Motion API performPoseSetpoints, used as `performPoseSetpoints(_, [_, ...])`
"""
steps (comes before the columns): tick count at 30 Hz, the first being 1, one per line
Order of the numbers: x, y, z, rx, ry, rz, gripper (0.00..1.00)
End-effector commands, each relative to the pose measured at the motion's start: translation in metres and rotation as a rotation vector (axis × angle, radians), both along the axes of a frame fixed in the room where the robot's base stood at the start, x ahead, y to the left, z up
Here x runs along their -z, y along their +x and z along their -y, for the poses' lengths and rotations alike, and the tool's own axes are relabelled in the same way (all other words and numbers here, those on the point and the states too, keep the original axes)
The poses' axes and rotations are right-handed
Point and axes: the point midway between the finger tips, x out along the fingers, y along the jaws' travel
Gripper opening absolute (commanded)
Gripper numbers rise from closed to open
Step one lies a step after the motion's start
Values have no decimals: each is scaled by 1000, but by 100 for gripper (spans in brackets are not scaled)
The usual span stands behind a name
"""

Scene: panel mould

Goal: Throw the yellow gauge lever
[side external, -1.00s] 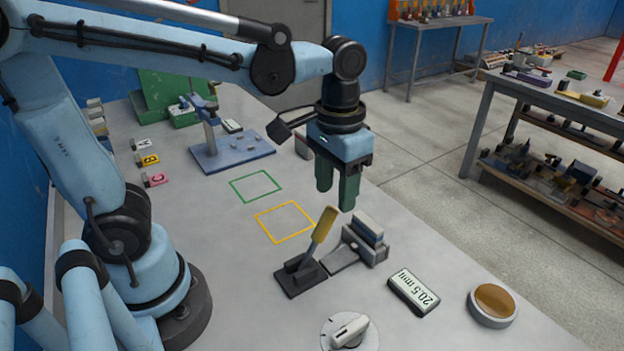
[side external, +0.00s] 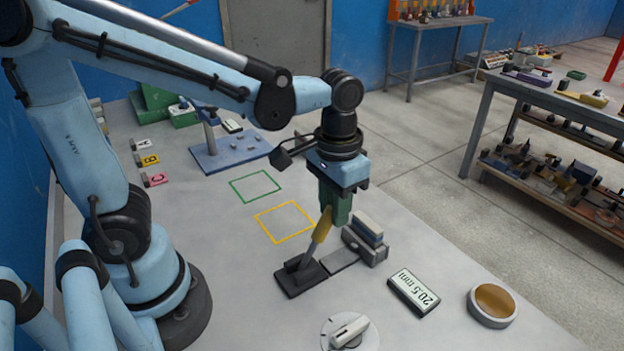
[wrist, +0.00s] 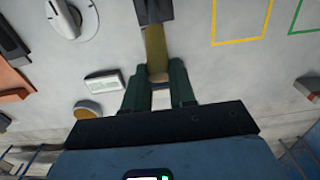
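The yellow gauge lever (side external: 322,225) stands tilted on a dark base (side external: 300,277), its handle leaning up to the right. In the wrist view the yellow handle (wrist: 156,48) points toward my gripper. My gripper (side external: 335,212) hangs at the handle's upper end, with its green fingers pointing down. In the wrist view the fingers of my gripper (wrist: 159,85) are apart, one on each side of the handle's end, with gaps visible. Contact cannot be made out. The gauge's grey block (side external: 366,243) is beside the lever. The display (side external: 414,292) reads 20.5 mm.
A dial with a white knob (side external: 349,330) and a round amber-topped piece (side external: 494,303) lie near the front. Yellow (side external: 285,222) and green (side external: 255,186) outlined squares are empty. A blue fixture (side external: 232,152) stands farther back. Bare table lies left of the lever.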

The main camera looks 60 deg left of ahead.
Motion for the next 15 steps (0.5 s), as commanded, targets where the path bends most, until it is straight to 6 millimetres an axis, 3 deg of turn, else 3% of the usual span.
performPoseSetpoints(1, [0,0,0,0,0,0,10])
performPoseSetpoints(3, [0,0,0,0,0,0,0])
performPoseSetpoints(15, [-5,-8,0,0,0,-2,0])
